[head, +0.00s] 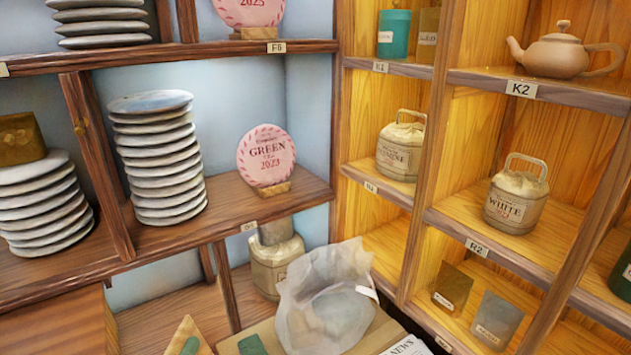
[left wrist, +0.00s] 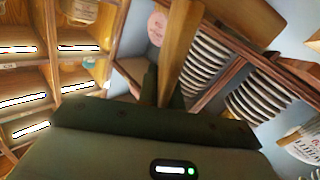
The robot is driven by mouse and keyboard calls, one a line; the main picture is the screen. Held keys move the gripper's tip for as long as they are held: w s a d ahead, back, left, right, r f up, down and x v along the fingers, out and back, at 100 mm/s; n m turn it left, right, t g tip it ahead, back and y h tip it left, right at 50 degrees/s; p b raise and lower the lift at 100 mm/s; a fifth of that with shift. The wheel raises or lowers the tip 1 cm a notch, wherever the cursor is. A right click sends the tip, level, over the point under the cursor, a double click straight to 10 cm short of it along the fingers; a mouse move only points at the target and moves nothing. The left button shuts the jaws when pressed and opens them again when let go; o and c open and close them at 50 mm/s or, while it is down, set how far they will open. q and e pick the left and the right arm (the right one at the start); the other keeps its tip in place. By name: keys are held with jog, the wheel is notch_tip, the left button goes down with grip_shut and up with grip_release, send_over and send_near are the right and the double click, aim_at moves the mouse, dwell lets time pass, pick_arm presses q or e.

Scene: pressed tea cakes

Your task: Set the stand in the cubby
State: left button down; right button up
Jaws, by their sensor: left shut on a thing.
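A light wooden wedge-shaped piece, seemingly the stand (head: 186,325), shows at the bottom edge of the head view. My left gripper (head: 190,347) shows there only as a dark green finger against the wood. In the left wrist view the left gripper (left wrist: 162,95) is shut on the stand (left wrist: 178,48), which sticks up between the fingers. The stand's lower part is hidden. Several cubbies fill the shelves; a bare-looking one (head: 165,305) lies behind the stand, below the plate stack. I cannot tell which cubby is meant. My right gripper is not in view.
Plate stacks (head: 160,150) and a pink GREEN 2023 disc (head: 267,157) stand on the blue-backed shelf. A crumpled translucent bag (head: 325,295) and a wrapped jar (head: 273,265) are right of the stand. The yellow shelves hold canisters (head: 515,200) and a teapot (head: 560,52).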

pick_arm(q)
jog(key=shift+n+y, duration=0.6)
jog(key=shift+y, duration=0.3)
jog(key=s+a+f, duration=0.2)
jog(key=s+f, duration=0.1)
jog(key=shift+s+a+f, duration=0.1)
jog(key=shift+a, duration=0.2)
jog(key=shift+s+f, duration=0.1)
jog(key=shift+f, duration=0.1)
jog(key=shift+d, duration=0.15)
